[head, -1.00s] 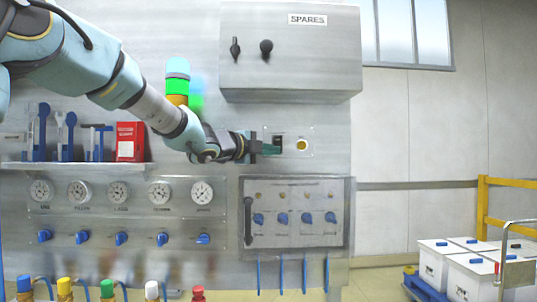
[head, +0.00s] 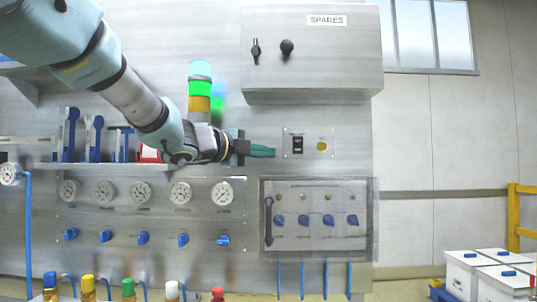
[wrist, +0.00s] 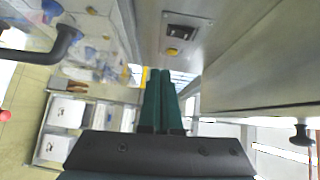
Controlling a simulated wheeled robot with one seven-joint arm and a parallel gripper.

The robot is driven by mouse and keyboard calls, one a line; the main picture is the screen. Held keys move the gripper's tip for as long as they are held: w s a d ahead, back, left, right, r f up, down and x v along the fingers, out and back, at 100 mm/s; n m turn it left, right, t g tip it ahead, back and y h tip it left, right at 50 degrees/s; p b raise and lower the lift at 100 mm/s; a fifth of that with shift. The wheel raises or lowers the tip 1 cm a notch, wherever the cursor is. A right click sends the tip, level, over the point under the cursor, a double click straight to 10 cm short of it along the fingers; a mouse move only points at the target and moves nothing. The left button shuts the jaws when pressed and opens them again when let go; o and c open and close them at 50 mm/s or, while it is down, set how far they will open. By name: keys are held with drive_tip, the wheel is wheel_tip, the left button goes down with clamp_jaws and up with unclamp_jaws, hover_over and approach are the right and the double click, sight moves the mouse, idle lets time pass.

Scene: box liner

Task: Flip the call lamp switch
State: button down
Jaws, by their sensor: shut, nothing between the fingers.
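The call lamp switch (head: 298,144) is a dark rocker on a small metal plate on the wall panel, beside a round yellow lamp (head: 322,146). In the wrist view the switch (wrist: 187,33) and the yellow lamp (wrist: 173,52) show at the top centre. My gripper (head: 273,152) has green fingers, closed together and empty. It points right, with its tips a little left of the switch plate in the head view and apart from the switch in the wrist view (wrist: 158,75).
The SPARES cabinet (head: 312,60) juts out above the switch. A panel with blue knobs (head: 318,240) and a dark handle is below. A signal tower (head: 200,90) stands behind my arm. White bins (head: 478,268) and a yellow rail (head: 514,215) are at right.

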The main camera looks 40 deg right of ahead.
idle(0.3)
drive_tip(key=w+a+f+n+t+y, duration=0.5)
drive_tip(key=w+a+f+n+t, duration=0.2)
drive_tip(key=w+a+f+n, duration=0.5)
drive_tip(key=w+a+f+n+y, duration=0.25)
drive_tip(key=a+f+n, duration=0.2)
drive_tip(key=a, duration=0.25)
drive_tip(key=w+a+f+n+y, duration=0.25)
drive_tip(key=a+f+y, duration=0.2)
drive_tip(key=a, duration=0.35)
drive_tip(key=s+a+f+n+y, duration=0.3)
drive_tip(key=a+f+n, duration=0.2)
drive_tip(key=a+f, duration=0.35)
drive_tip(key=s+a+f+n+g+y, duration=0.1)
drive_tip(key=s+a+f+n+g, duration=0.2)
drive_tip(key=s+a, duration=0.3)
drive_tip(key=s+a+f+n+g+y, duration=0.1)
drive_tip(key=s+a+f+n+g, duration=0.3)
drive_tip(key=s, duration=0.6)
drive_tip(key=a+f+n, duration=0.2)
drive_tip(key=a, duration=0.1)
drive_tip(key=shift+f, duration=0.3)
drive_tip(key=shift+a, duration=0.1)
